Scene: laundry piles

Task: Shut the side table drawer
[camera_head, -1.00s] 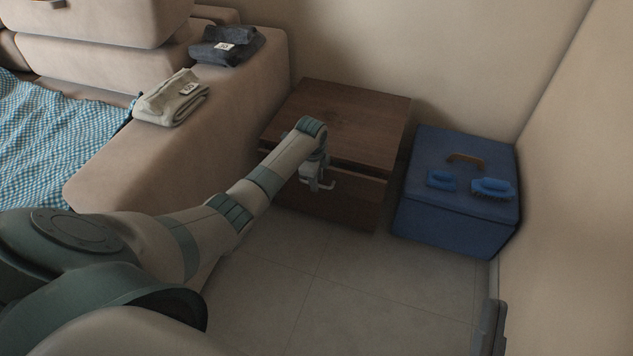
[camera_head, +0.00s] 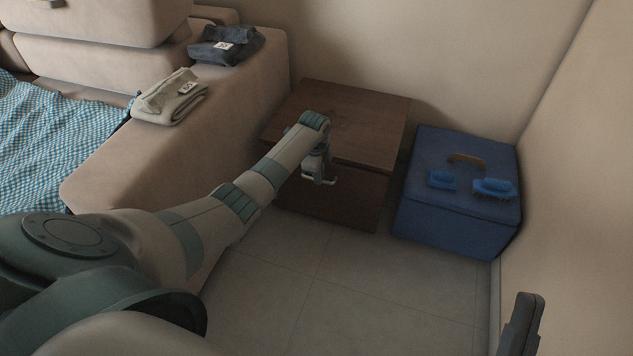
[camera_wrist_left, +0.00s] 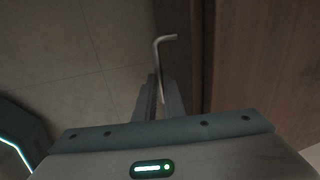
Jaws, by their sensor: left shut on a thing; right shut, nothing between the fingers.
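The brown wooden side table (camera_head: 365,120) stands against the back wall. Its drawer front (camera_head: 350,198) looks flush or nearly flush with the table, with no clear gap under the top. My left gripper (camera_head: 319,177) is at the drawer front, shut on the metal drawer handle (camera_head: 331,183). In the left wrist view the handle (camera_wrist_left: 165,41) sticks out beyond the fingers (camera_wrist_left: 160,95), beside the drawer's wood face. My forearm hides part of the table's left side. My right gripper (camera_head: 522,322) shows only partly at the lower right, shut and empty, away from the table.
A blue box (camera_head: 450,225) with two blue brushes (camera_head: 493,187) on its lid stands close to the table's right. The beige sofa (camera_head: 120,175), with folded towels (camera_head: 170,97) on its arm, is on the left. The floor in front is clear.

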